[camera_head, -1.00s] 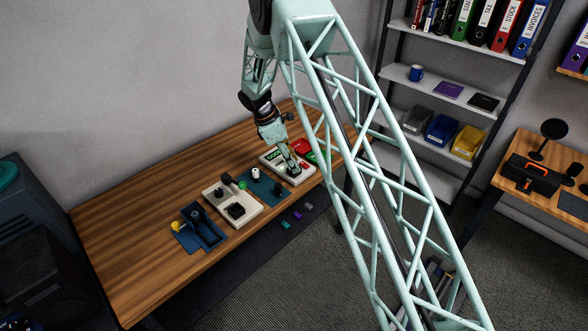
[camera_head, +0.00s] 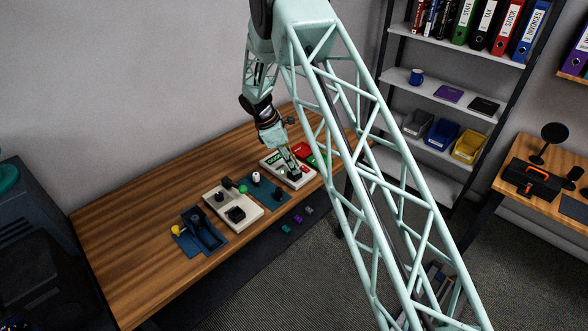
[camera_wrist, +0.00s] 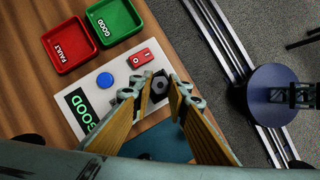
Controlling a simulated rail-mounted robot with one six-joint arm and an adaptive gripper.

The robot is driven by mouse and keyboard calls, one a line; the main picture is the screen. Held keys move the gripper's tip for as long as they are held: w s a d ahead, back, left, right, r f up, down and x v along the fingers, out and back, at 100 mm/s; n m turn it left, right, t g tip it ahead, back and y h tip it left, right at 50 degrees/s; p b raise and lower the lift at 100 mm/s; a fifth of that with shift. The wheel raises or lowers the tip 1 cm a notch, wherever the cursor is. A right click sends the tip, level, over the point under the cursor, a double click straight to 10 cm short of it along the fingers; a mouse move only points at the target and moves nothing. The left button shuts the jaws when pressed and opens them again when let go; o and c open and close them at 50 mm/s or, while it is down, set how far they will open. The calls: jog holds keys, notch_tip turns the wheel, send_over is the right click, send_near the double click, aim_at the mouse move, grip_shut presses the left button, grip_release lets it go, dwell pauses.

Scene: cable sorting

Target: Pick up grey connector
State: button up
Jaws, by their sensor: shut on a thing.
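My gripper (camera_head: 293,170) is over the white tester board on the wooden desk. In the wrist view its two fingers (camera_wrist: 158,88) are closed around a small grey connector (camera_wrist: 160,84), held at the black socket end of the board. I cannot tell whether the connector is still seated or just clear of the socket. The white tester board (camera_wrist: 98,82) has a lit green GOOD display (camera_wrist: 78,108), a blue round button (camera_wrist: 105,80) and a small red block (camera_wrist: 141,57). In the head view the connector is hidden by my fingers.
A red FAULT tray (camera_wrist: 68,45) and a green GOOD tray (camera_wrist: 114,18) stand beside the tester. A blue mat (camera_head: 268,190), a white board with black parts (camera_head: 222,212) and a blue holder (camera_head: 207,236) lie along the desk to the left. The desk's left part is clear.

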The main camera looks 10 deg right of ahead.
jog(key=shift+r, duration=0.1)
jog(key=shift+s+r, duration=0.1)
jog(key=shift+r, duration=1.55)
jog(key=s+r+b, duration=0.1)
jog(key=s+b, duration=0.1)
jog(key=s, duration=1.3)
jog(key=shift+s+a+r, duration=0.2)
jog(key=shift+s+a, duration=0.2)
jog(key=shift+r, duration=0.15)
jog(key=shift+r+p, duration=1.4)
jog(key=shift+r, duration=0.95)
jog(key=shift+w, duration=0.1)
